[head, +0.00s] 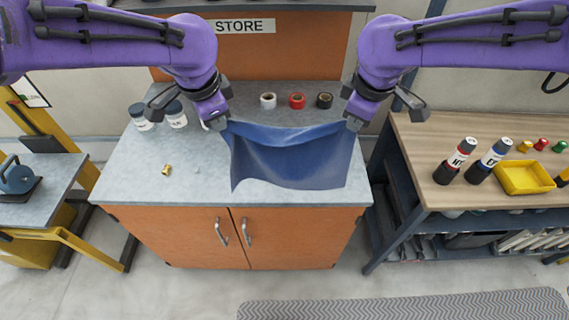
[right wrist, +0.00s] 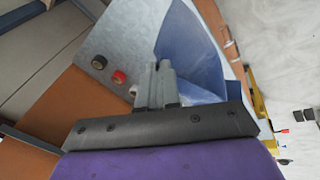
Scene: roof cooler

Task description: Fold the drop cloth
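The blue drop cloth (head: 290,158) hangs between my two grippers over the grey counter top, its upper edge sagging slightly and its lower part draping toward the counter's front. My left gripper (head: 222,124) is shut on the cloth's upper left corner. My right gripper (head: 354,123) is shut on its upper right corner. In the right wrist view the cloth (right wrist: 190,50) spreads beyond the closed fingers (right wrist: 160,75). Whether the cloth's lower edge touches the counter I cannot tell.
The grey counter (head: 120,180) stands on an orange cabinet (head: 190,232). White, red and black tape rolls (head: 297,101) stand behind the cloth. Two jars (head: 176,115) and a small brass piece (head: 166,170) are at the left. A wooden bench (head: 430,150) with bottles is at right.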

